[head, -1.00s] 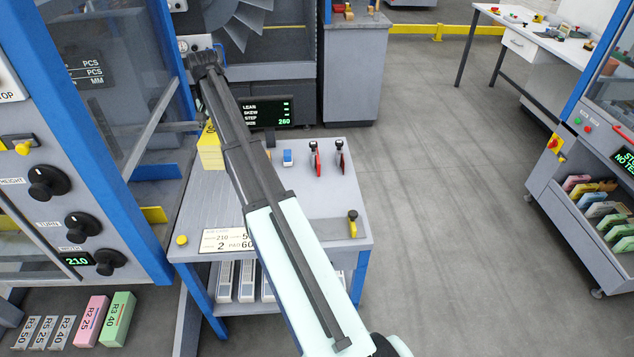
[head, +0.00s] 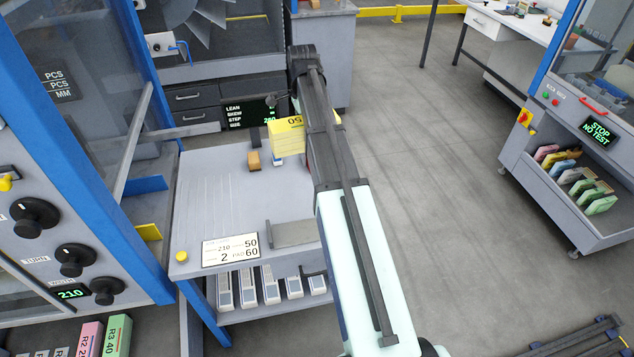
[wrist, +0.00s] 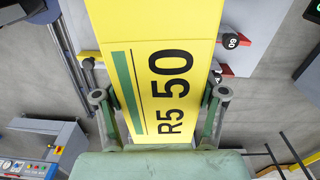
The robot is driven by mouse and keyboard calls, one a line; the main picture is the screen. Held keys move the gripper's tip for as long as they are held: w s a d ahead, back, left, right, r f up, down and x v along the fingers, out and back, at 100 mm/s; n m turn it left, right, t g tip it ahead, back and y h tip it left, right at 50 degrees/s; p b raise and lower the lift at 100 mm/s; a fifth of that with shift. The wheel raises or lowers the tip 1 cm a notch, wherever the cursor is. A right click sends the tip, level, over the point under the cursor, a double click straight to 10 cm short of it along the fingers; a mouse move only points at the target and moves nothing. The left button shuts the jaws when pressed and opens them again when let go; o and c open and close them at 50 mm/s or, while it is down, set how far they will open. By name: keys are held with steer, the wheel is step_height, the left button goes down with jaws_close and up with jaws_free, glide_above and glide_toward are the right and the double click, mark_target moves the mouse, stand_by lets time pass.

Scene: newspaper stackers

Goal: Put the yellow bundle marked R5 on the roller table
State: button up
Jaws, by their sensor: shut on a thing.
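The yellow bundle (wrist: 155,70) marked R5 50 fills the middle of the wrist view, with a green stripe on its face. My gripper (wrist: 160,95) is shut on it, one finger at each side edge. In the head view the bundle (head: 287,137) shows left of my arm's end, over the back right of a grey table (head: 215,205). It seems held above the tabletop; my arm hides part of it and the fingers. I cannot tell for certain which surface is the roller table; a dark railed frame (head: 575,340) is cut off at the lower right.
A blue-framed machine with knobs (head: 75,260) stands at left. A small orange block (head: 253,160) is on the grey table, with white bundles (head: 268,287) on its lower shelf. A cabinet with a tray of coloured bundles (head: 575,180) stands at right. The floor between is clear.

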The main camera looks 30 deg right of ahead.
steer(key=shift+m, duration=0.5)
steer(key=shift+f, duration=0.5)
steer(key=p, duration=0.4)
glide_above(306, 189)
step_height(306, 189, down, 19)
steer(key=shift+r, duration=0.1)
steer(key=o, duration=1.8)
steer(key=shift+f, duration=0.2)
steer(key=shift+r, duration=0.2)
step_height(306, 189, up, 12)
steer(key=b, duration=0.3)
